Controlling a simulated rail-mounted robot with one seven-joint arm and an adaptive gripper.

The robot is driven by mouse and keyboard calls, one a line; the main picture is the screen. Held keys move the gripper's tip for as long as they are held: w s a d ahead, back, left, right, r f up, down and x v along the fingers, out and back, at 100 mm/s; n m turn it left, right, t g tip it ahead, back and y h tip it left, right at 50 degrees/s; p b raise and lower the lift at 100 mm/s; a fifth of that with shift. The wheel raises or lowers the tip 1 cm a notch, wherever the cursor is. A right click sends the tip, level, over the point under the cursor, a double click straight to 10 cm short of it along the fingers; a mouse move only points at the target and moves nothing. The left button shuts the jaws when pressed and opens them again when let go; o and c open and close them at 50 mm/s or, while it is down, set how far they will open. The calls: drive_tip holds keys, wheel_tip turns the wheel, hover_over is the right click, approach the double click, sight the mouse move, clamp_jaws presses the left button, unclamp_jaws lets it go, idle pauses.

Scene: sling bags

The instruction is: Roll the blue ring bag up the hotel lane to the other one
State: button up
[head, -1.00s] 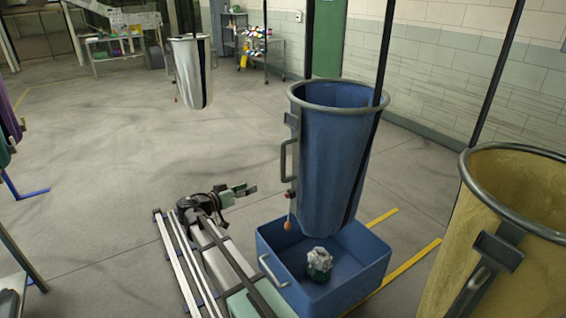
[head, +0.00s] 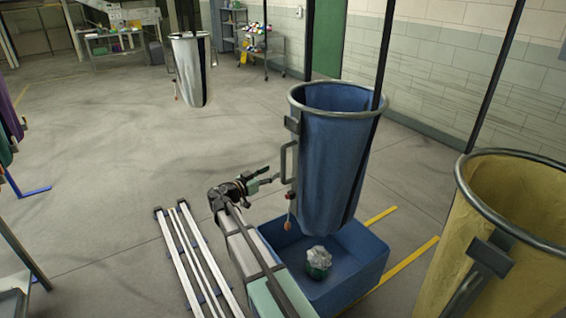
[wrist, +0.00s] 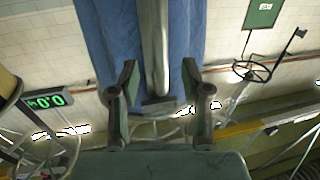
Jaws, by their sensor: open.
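The blue ring bag (head: 335,165) hangs upright from a grey ring, with a grey loop handle (head: 285,162) on its left side. An orange-tipped cord hangs below the handle. My gripper (head: 268,178) is open just left of the handle, at about its lower end. In the wrist view, the fingers (wrist: 160,92) are spread, with the grey handle bar (wrist: 155,45) showing between them and blue cloth behind. I cannot tell whether they touch it. Another ring bag, pale and shiny (head: 190,72), hangs farther up the lane at the back left.
A blue bin (head: 375,262) holding a green-and-white bundle (head: 318,262) sits beneath the blue bag. A yellow bag (head: 510,225) hangs close at the right. White floor rails (head: 185,255) lie at the left. A loaded cart (head: 265,50) stands at the back. Open floor lies between the two bags.

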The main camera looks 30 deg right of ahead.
drive_tip(key=p, duration=0.2)
hover_over(283, 181)
drive_tip(key=w, duration=0.1)
drive_tip(key=shift+d, duration=0.25)
clamp_jaws()
